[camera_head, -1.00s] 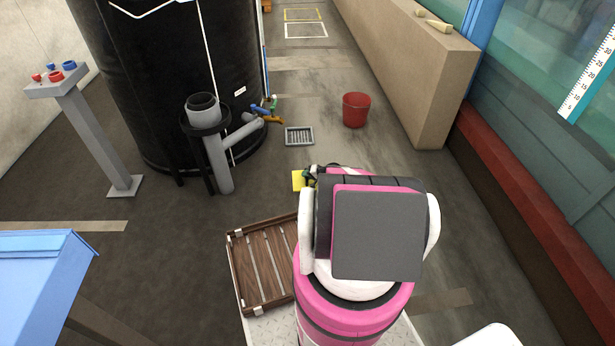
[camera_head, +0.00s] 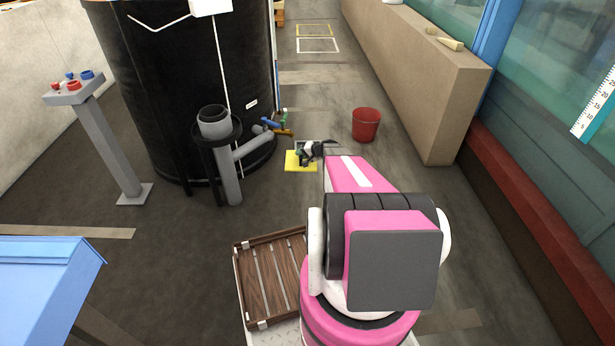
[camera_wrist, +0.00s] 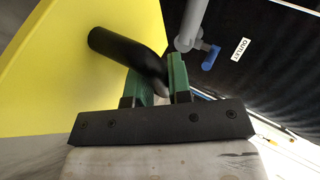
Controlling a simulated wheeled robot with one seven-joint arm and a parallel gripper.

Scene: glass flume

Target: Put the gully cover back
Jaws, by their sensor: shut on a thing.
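The gully cover is a yellow plate (camera_head: 293,165) with a black bar handle (camera_wrist: 118,46). In the head view it is out ahead of my arm, with its near edge in sight. In the wrist view the yellow plate (camera_wrist: 60,75) fills the upper left. My gripper (camera_wrist: 158,82) is shut on the handle, which passes between its green fingers. In the head view my gripper (camera_head: 309,153) hides part of the plate. A light strip of the gully (camera_head: 301,144) shows just beyond the plate; the rest is hidden. I cannot tell the plate's height above the floor.
A red bucket (camera_head: 366,125) stands to the right of the gully. The black tank (camera_head: 190,90) with its grey pipe (camera_head: 228,175) and blue-handled valve (camera_head: 270,124) is to the left. A wooden slatted tray (camera_head: 268,280) sits beside my base. A beige wall (camera_head: 440,100) bounds the right.

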